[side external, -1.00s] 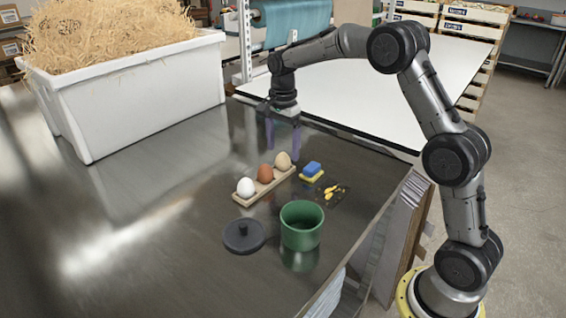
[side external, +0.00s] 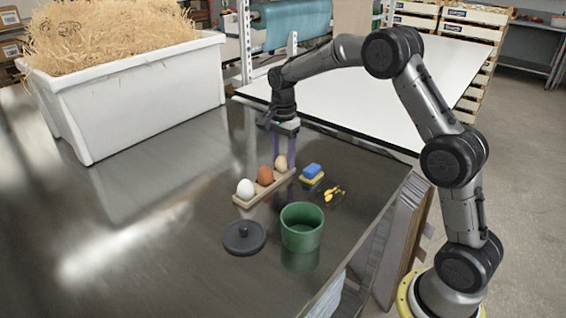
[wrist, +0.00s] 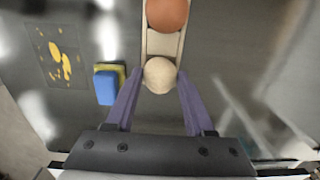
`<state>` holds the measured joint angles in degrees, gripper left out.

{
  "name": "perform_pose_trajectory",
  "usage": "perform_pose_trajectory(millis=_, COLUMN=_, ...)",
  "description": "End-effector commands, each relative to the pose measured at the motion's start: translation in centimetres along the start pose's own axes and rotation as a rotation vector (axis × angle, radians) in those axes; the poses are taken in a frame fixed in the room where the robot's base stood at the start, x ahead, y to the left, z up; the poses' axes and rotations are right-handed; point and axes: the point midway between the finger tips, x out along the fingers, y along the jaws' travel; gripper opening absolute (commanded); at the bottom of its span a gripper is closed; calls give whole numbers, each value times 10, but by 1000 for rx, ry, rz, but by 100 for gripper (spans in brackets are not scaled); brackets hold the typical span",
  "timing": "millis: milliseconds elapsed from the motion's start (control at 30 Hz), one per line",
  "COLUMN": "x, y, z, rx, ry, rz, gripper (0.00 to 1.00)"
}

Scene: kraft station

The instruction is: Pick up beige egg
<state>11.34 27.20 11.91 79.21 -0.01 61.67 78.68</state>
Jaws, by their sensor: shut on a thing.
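The beige egg (side external: 281,163) sits at the far end of a wooden holder (side external: 250,199), beside a brown egg (side external: 265,176) and a white egg (side external: 245,189). My gripper (side external: 284,158) points down over the holder's far end, with its purple fingers on either side of the beige egg. In the wrist view, the beige egg (wrist: 159,75) lies between the two fingertips (wrist: 158,82), shut on it. The brown egg (wrist: 168,14) is just beyond it; the white egg is out of that view.
A blue and yellow sponge (side external: 312,172) lies right of the holder, with a dark card with yellow marks (side external: 334,192) near it. A green pot (side external: 302,228) and its dark lid (side external: 244,237) stand in front. A white bin of straw (side external: 140,95) is at back left.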

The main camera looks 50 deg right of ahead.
Motion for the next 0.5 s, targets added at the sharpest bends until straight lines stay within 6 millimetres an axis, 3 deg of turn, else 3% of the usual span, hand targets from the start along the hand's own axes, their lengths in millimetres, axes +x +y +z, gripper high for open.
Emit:
perform_pose_trajectory(millis=267, x=-10, y=-1, z=0, rx=0, ry=1, rz=-4, gripper=32)
perform_pose_trajectory(millis=433, x=-33, y=-1, z=0, rx=0, ry=1, rz=-6, gripper=32)
perform_pose_trajectory(millis=500, x=-45, y=10, z=2, rx=0, ry=1, rz=-4, gripper=32)
